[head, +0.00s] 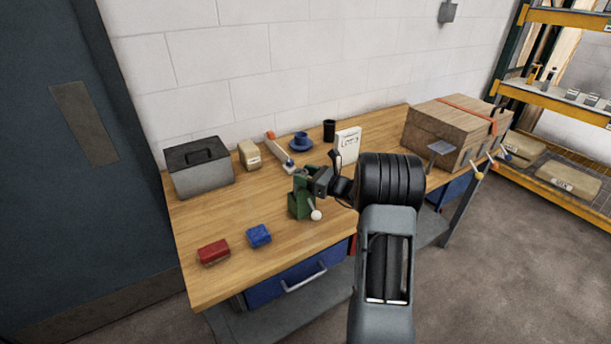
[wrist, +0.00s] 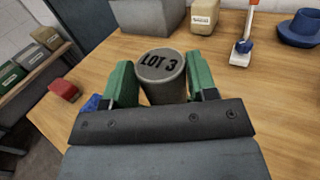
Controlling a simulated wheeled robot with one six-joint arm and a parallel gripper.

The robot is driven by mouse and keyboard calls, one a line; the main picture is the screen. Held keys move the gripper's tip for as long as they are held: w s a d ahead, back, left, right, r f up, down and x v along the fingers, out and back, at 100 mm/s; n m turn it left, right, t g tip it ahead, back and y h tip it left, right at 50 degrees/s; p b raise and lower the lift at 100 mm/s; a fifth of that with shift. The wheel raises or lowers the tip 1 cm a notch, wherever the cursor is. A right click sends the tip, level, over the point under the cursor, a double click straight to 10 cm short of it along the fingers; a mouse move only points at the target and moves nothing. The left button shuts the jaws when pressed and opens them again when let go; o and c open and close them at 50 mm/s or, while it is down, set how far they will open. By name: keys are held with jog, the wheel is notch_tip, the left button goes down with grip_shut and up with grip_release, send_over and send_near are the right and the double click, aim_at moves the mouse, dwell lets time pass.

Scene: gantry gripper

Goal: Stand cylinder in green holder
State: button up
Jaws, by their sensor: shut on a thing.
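A grey cylinder (wrist: 162,75) with "LOT 3" on its end face is between the two green jaws of my gripper (wrist: 163,85) in the wrist view. My gripper is shut on it. The end face is turned towards the wrist camera, and the lower part is hidden. In the head view my gripper (head: 303,184) is over the front middle of the workbench. A dark green block, which looks like the green holder (head: 298,206), shows just below it. I cannot tell whether the cylinder touches the holder. In the wrist view I cannot make out the holder apart from the jaws.
A small white ball (head: 316,215) shows beside the green block. A blue block (head: 259,236) and a red block (head: 213,251) lie to the left on the workbench (head: 215,282). A toolbox (head: 199,167), a blue cup (head: 301,140) and a wooden crate (head: 435,128) stand farther back.

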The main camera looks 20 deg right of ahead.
jog(key=shift+f+b, duration=0.55)
jog(key=o, duration=1.2)
